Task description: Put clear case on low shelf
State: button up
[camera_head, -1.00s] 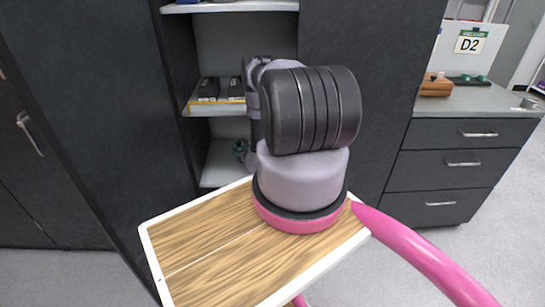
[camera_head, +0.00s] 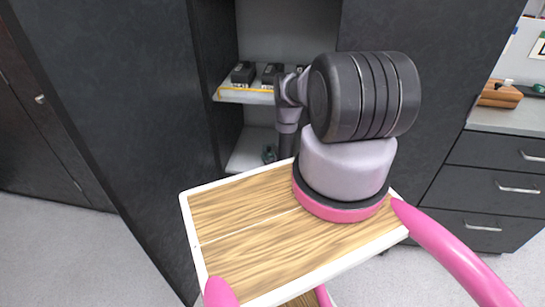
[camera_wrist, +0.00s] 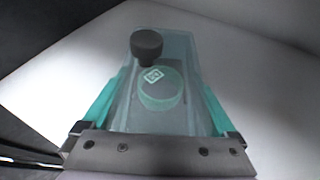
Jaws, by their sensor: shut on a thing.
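The clear case (camera_wrist: 182,60) is a see-through, teal-tinted box with a dark round knob, a white diamond mark and a round disc visible in or on it. My gripper (camera_wrist: 158,100) has its teal fingers shut on the case's two sides in the wrist view. A pale flat surface lies beneath or behind the case; whether they touch I cannot tell. In the head view my arm reaches into the open cabinet, and a small dark-green bit shows at the low shelf (camera_head: 246,152). My arm hides most of the gripper and case there.
The shelf above (camera_head: 243,95) has a yellow front strip and several black boxes (camera_head: 243,73). Dark cabinet panels flank the opening. A wood-topped tray with a white rim (camera_head: 190,225) is in front. A drawer unit (camera_head: 490,187) stands right, with a wooden block (camera_head: 500,95) on top.

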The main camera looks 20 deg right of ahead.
jog(key=o, duration=1.3)
jog(key=shift+f, duration=0.1)
jog(key=shift+c, duration=0.2)
jog(key=shift+r, duration=0.2)
jog(key=v, duration=1.2)
